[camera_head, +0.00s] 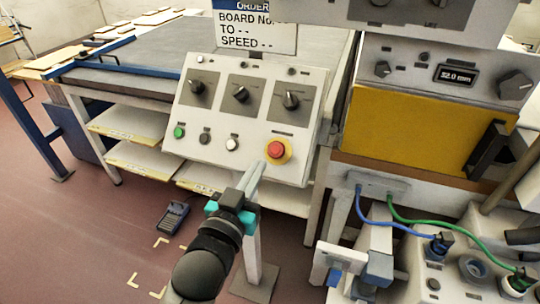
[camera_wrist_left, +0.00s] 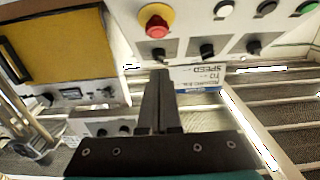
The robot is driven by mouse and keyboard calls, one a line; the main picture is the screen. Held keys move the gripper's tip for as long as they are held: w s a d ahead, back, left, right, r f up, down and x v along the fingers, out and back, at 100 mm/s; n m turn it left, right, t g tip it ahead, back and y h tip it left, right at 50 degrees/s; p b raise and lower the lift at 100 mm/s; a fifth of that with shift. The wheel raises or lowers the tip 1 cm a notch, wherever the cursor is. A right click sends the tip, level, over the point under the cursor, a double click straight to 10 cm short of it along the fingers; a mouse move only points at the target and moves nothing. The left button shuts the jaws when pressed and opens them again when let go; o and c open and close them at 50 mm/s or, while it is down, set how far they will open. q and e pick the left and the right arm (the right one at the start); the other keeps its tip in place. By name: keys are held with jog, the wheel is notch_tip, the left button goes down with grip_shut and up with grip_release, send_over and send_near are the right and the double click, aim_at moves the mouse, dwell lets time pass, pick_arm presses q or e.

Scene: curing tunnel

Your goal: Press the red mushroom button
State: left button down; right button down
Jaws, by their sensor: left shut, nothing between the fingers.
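The red mushroom button (camera_head: 276,149) sits on a yellow round base at the lower right of the sloped light-grey control panel (camera_head: 215,144). My left gripper (camera_head: 258,165) is shut and empty, with its fingertips just below and left of the button in the head view. In the left wrist view the red button (camera_wrist_left: 157,27) shows at the top, beyond the shut fingers of the left gripper (camera_wrist_left: 160,75). A gap seems to show between the fingertips and the button; contact cannot be made out. My right gripper is not in view.
The panel also carries a green button (camera_head: 179,132), a black one, a white one and three knobs. A yellow-fronted unit (camera_head: 400,130) stands at right, above blue and green cables (camera_head: 420,224). A handheld device (camera_head: 173,218) lies on the floor.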

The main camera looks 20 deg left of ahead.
aim_at(274, 153)
pick_arm(q)
jog(key=shift+w+d+f+b, duration=0.1)
jog(key=shift+w+f+b, duration=0.25)
jog(key=shift+w, duration=1)
jog(key=shift+w+f+b, duration=0.15)
jog(key=shift+w+f, duration=0.45)
jog(key=shift+w, duration=0.75)
jog(key=shift+w+d+f+b, duration=0.1)
jog(key=shift+w+f+b, duration=0.25)
jog(key=shift+w, duration=1)
jog(key=shift+f, duration=0.15)
jog(key=shift+w+f, duration=0.45)
jog(key=shift+f, duration=0.3)
